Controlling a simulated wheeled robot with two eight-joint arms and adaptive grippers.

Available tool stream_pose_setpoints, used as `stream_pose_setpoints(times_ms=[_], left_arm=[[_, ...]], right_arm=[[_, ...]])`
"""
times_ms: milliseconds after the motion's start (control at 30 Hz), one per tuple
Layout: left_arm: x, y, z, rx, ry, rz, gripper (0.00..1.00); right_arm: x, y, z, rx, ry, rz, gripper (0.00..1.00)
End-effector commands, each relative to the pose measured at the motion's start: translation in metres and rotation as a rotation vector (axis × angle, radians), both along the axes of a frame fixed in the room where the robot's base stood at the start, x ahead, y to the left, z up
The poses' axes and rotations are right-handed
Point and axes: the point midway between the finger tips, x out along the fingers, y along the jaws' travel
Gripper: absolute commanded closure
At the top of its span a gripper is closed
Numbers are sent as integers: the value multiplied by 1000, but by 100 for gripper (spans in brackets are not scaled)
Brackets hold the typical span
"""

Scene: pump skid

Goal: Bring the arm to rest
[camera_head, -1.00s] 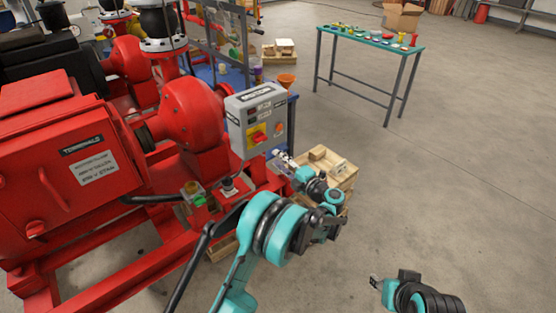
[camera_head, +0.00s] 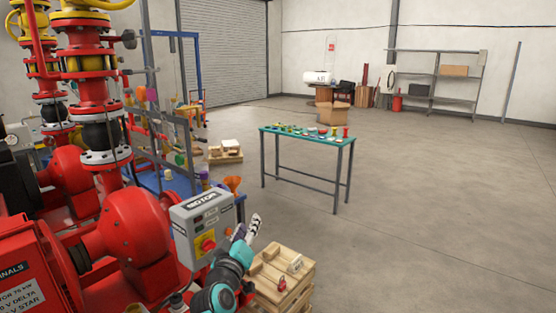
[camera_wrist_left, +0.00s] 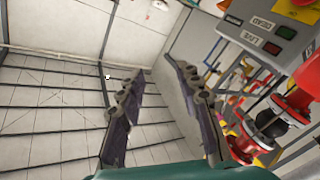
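My left arm, teal and black, comes in at the bottom of the head view. Its left gripper (camera_head: 254,226) points up beside the right side of the grey motor control box (camera_head: 201,226). In the left wrist view the two dark fingers of the left gripper (camera_wrist_left: 156,76) stand apart with nothing between them. The control box (camera_wrist_left: 270,32) also shows there at the upper right, clear of the fingers. My right gripper is out of view.
A wooden pallet (camera_head: 301,268) with small blocks is close to the right of my left arm. Red pump machinery (camera_head: 130,240) fills the left. A green-topped table (camera_head: 310,139) with small parts stands farther back. The floor (camera_head: 440,230) to the right is clear.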

Motion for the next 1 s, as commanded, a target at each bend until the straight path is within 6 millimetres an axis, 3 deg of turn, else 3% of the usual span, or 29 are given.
stream_pose_setpoints(times_ms=[33, 167, 300, 400, 500, 600, 700, 1000], left_arm=[[-26, 3, -12, 76, 63, -35, 66], [-95, 13, -64, 284, 267, -123, 66], [-177, 41, -130, 482, 511, -173, 66], [-226, 63, -168, 579, 657, -185, 66], [-262, 81, -193, 644, 767, -185, 66], [-284, 92, -208, 680, 834, -184, 66], [-293, 97, -214, 694, 862, -182, 66], [-294, 97, -214, 696, 865, -183, 66]], right_arm=[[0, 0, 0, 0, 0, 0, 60], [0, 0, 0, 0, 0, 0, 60], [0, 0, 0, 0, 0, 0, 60], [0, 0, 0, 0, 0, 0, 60], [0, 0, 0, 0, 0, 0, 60], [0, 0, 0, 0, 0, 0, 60], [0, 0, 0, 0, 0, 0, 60], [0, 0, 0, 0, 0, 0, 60]])
